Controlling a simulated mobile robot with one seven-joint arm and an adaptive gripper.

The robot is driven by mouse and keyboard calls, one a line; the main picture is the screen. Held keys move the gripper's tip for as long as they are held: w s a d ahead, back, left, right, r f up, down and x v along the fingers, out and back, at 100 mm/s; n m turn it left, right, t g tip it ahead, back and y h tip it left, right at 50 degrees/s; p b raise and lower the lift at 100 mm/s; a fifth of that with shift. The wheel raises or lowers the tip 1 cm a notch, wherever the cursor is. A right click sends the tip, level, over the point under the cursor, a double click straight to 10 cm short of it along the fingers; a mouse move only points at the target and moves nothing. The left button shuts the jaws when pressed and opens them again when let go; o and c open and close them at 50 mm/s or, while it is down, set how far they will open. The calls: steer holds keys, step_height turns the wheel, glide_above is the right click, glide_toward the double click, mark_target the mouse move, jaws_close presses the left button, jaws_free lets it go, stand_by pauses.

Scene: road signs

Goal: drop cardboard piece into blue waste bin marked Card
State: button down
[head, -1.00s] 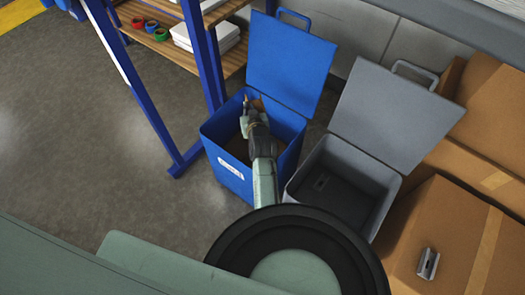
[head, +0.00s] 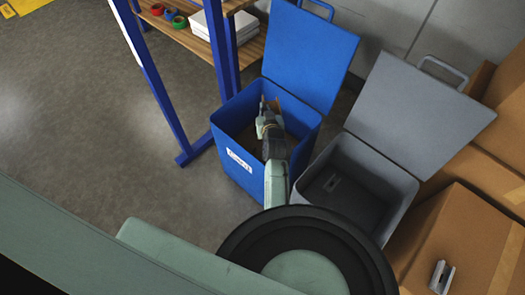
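The blue bin (head: 234,172) stands on the floor with its lid up and a white label on its front; the label's lettering is too small to read surely. My gripper (head: 269,107) points down into the bin's open mouth from the near side. A small brown patch (head: 276,103) shows at the fingertips and looks like the cardboard piece. I cannot tell whether the fingers hold it or it is apart from them. My wrist hides part of the bin's inside.
A grey bin (head: 345,190) with its lid up stands close on the right, with a small metal piece (head: 332,184) inside. Cardboard boxes (head: 470,235) are stacked further right. A blue-framed shelf (head: 200,85) stands to the left. The floor at left is clear.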

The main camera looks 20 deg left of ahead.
steer(key=c, duration=1.7)
jaws_free()
steer(key=v, duration=0.7)
steer(key=shift+s+d+r, duration=0.1)
steer(key=shift+s+d, duration=0.05)
steer(key=shift+s, duration=0.05)
